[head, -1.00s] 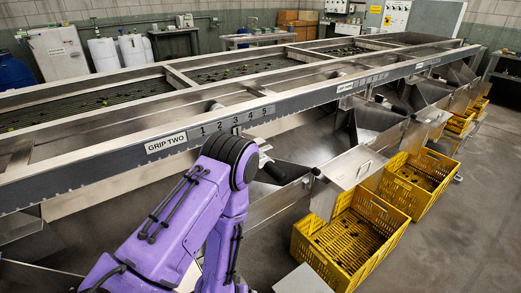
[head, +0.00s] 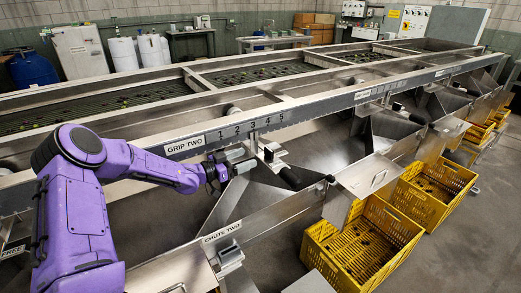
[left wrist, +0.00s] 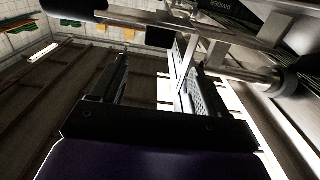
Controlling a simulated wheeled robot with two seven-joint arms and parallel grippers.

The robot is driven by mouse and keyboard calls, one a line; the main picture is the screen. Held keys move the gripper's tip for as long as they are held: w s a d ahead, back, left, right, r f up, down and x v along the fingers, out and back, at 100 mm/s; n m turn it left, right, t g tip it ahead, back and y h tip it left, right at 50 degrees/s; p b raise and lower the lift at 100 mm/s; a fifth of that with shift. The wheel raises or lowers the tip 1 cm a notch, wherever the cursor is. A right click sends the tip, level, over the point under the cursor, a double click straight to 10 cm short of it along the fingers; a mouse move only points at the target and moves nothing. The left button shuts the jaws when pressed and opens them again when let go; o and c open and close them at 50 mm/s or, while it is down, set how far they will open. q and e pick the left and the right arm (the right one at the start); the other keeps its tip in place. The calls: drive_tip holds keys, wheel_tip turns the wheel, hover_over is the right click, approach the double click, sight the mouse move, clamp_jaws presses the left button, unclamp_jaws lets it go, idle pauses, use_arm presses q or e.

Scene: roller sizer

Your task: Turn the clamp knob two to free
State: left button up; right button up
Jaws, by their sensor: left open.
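The grip two clamp (head: 268,152) is a small metal fitting below the numbered scale beside the GRIP TWO label. I cannot clearly tell the clamp knob apart from the fitting. My left gripper (head: 240,163) is open, just left of the clamp, its fingers pointing toward it. In the left wrist view the two fingers (left wrist: 155,80) stand apart, with metal bars of the fitting beyond and beside the right finger. A dark round end (left wrist: 293,77) shows at right. My right gripper is not in view.
The numbered rail (head: 250,128) runs along the sizer's edge above the clamp. Metal chutes slope below, with a CHUTE TWO label (head: 222,231) in front. Yellow crates (head: 365,245) stand on the floor at right.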

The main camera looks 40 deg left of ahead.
sight(267, 150)
use_arm(q)
drive_tip(key=b+x, duration=0.1)
drive_tip(key=x, duration=0.8)
drive_tip(key=shift+w+d+f, duration=0.1)
drive_tip(key=shift+w+d, duration=0.05)
drive_tip(key=shift+w, duration=0.15)
drive_tip(key=shift+w+d, duration=0.3)
drive_tip(key=shift+w, duration=0.15)
drive_tip(key=c, duration=1)
